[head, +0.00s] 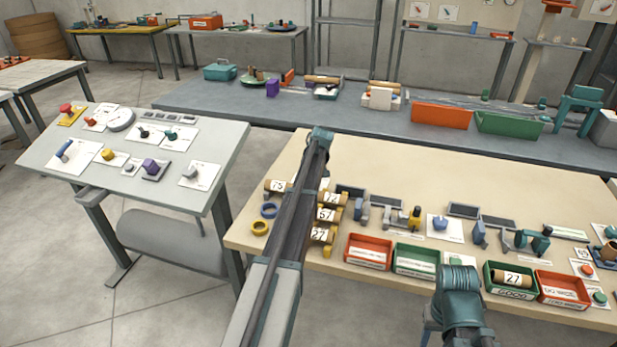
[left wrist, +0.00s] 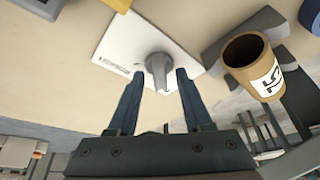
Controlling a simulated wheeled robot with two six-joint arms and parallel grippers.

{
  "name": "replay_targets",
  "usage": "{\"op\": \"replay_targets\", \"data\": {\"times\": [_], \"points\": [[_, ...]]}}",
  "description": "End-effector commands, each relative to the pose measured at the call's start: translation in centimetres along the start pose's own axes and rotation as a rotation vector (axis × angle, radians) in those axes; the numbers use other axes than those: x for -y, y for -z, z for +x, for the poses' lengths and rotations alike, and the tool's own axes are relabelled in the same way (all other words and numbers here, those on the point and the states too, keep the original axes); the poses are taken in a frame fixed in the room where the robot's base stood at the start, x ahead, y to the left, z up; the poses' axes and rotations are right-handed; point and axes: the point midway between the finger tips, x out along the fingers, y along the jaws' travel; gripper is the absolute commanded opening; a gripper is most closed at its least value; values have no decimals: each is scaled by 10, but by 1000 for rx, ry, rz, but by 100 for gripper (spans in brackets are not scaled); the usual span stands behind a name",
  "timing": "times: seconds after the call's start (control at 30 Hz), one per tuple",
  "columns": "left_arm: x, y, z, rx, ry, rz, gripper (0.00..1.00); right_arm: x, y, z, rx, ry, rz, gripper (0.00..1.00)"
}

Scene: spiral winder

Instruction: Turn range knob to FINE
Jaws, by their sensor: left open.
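A grey knob (left wrist: 157,66) stands on a white printed plate (left wrist: 118,42) on the beige table in the left wrist view. Its print is too small to read, so I cannot tell its setting. My left gripper (left wrist: 158,76) is open, with one fingertip on each side of the knob; I see a gap at both sides. In the head view my left arm reaches over the table's left part, and its gripper and this knob are hidden. My right arm shows at the lower right of the head view, its gripper out of sight.
A numbered cardboard tube (left wrist: 250,58) lies close to the right of the plate in a dark holder. Numbered tubes (head: 325,214), a yellow ring (head: 260,227), a red tray (head: 368,252) and a green tray (head: 415,260) crowd the table. The beige table's back strip (head: 450,170) is clear.

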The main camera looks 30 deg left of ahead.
Motion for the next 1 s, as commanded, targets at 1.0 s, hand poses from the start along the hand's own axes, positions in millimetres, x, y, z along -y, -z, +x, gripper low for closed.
{"op": "replay_targets", "data": {"times": [1.0], "points": [[1, 2, -130, 0, 1, 1, 50, -11, -7, -120, 0, 0, 0, 50]]}}
